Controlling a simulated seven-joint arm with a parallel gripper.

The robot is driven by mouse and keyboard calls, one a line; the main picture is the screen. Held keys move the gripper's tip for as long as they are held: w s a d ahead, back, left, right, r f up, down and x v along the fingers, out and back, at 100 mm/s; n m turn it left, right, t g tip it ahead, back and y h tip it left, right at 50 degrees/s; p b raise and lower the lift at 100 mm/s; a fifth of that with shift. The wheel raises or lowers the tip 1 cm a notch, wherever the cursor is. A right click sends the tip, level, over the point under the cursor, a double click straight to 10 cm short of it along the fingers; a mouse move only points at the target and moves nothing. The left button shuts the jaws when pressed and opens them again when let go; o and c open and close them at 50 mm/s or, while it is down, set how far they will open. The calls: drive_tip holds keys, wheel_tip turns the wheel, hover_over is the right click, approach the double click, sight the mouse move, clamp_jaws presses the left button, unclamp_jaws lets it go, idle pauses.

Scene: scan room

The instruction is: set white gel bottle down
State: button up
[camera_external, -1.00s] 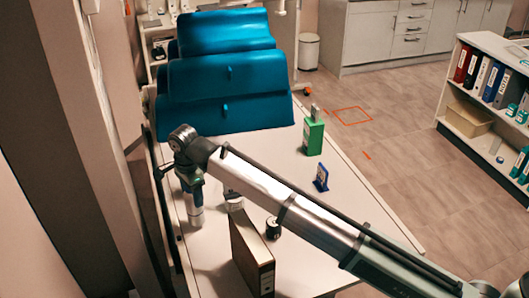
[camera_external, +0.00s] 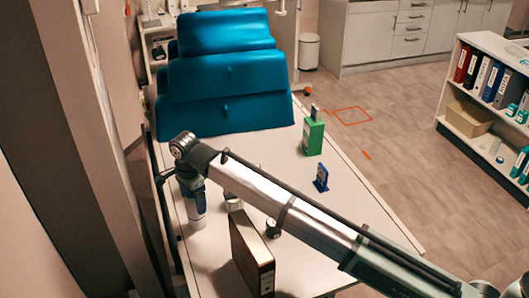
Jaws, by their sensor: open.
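The white gel bottle (camera_external: 197,215) stands upright on the white table (camera_external: 205,262), near its left edge. My gripper (camera_external: 192,188) points down at the top of the bottle. Its jaws are open; the fingers are small and dark here, and I cannot tell whether they touch the bottle. The bottle's upper part is hidden by the gripper.
A brown binder (camera_external: 251,255) stands to the right of the bottle. A white-and-dark jar (camera_external: 233,202) and a small dark-topped jar (camera_external: 273,229) are close by. A green box (camera_external: 313,137) and a blue card holder (camera_external: 321,179) stand farther right. Blue cushions (camera_external: 225,75) fill the back.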

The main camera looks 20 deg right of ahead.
wheel_tip(320, 180, up, 12)
drive_tip(key=shift+r, duration=0.15)
idle(0.5)
idle(0.4)
